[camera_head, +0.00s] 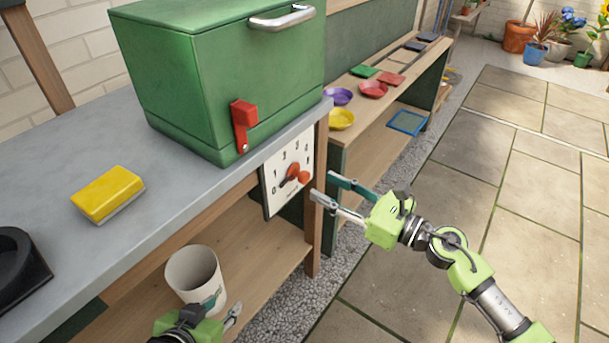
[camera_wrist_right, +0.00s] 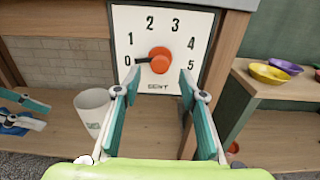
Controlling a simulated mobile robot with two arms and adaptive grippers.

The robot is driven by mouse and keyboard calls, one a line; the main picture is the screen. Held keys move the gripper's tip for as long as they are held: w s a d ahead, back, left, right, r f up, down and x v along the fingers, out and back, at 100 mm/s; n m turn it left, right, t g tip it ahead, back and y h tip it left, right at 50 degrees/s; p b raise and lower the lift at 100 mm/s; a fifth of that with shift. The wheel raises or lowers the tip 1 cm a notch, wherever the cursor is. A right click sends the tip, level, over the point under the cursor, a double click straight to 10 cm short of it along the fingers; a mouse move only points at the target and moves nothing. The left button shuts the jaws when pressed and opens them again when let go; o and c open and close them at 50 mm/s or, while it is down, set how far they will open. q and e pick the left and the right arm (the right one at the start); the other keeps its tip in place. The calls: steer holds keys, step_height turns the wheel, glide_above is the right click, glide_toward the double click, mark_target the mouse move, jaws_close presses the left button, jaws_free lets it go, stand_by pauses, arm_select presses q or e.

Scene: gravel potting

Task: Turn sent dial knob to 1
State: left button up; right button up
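The sent dial (camera_wrist_right: 188,22) is a white panel marked 0 to 5 with "SENT" beneath, on the front of the bench. Its orange-red knob (camera_wrist_right: 159,60) has a black pointer at the 0. In the head view my right gripper (camera_head: 322,186) is just right of the dial. My left gripper (camera_head: 225,306) is low by the cup, open and empty.
A white cup (camera_head: 195,276) stands on the lower shelf. A green box (camera_head: 200,80) with a red lever (camera_head: 243,122) stands on the bench above the dial. A yellow sponge (camera_head: 106,193) lies on the benchtop. Coloured bowls stand on the bench behind. The paving at right is clear.

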mark_target(307, 177)
steer(key=x, duration=0.7)
steer(key=shift+w, duration=0.1)
jaws_close()
